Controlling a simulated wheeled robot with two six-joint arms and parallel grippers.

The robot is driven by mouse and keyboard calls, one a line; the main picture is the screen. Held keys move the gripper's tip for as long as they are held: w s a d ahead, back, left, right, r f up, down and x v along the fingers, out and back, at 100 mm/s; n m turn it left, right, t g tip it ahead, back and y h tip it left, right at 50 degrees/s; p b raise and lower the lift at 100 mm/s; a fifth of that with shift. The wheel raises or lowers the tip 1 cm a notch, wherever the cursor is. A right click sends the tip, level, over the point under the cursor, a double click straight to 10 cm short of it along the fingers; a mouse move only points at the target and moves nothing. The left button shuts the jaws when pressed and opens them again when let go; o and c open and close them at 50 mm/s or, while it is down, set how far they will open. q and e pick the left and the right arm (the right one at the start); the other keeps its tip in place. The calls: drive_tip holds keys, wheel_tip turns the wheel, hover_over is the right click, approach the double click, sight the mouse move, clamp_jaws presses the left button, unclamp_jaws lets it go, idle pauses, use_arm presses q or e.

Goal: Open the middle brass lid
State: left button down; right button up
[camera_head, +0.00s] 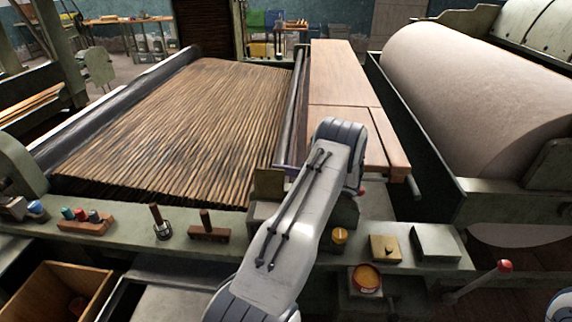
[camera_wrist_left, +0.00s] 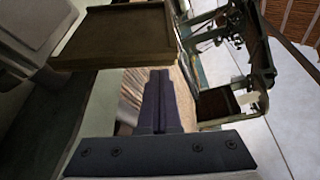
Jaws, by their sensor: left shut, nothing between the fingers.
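A brass-brown square lid (camera_head: 268,183) stands tilted up at the back of a grey-green box (camera_head: 262,211), left of my left arm. I cannot tell for sure that it is the middle lid. In the left wrist view a brown rimmed plate (camera_wrist_left: 115,38), which looks like this lid, is close at the upper left. My left gripper (camera_wrist_left: 160,73) is shut and empty, its dark fingers just below and right of the plate, apparently apart from it. In the head view my left arm hides most of the gripper. A flat brass lid with a knob (camera_head: 385,248) lies right of the arm. My right gripper is out of view.
The green ledge carries a red-brown block with coloured pegs (camera_head: 86,221), wooden-handled tools (camera_head: 160,222), a yellow-capped pot (camera_head: 340,236) and a grey-green block (camera_head: 436,243). An orange-filled tin (camera_head: 367,278) sits lower. Slatted lattice (camera_head: 185,130) lies behind; a red-knobbed lever (camera_head: 504,266) projects at right.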

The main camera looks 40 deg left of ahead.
use_arm(q)
drive_tip(key=shift+s+d+r, duration=0.15)
drive_tip(key=shift+s+d, duration=0.1)
drive_tip(key=shift+s, duration=0.15)
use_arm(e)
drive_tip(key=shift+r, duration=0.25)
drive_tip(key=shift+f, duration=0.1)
use_arm(q)
drive_tip(key=shift+w+d+b, duration=0.1)
drive_tip(key=shift+b, duration=0.25)
drive_tip(key=shift+s+d+r+n+y+b, duration=0.35)
drive_tip(key=shift+s+r+n+b, duration=0.3)
drive_tip(key=shift+b, duration=0.55)
drive_tip(key=shift+s+r, duration=0.15)
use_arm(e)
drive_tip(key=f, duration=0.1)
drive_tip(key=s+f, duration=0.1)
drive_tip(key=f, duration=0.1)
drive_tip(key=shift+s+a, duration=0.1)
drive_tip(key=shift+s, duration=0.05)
use_arm(q)
drive_tip(key=shift+d, duration=0.1)
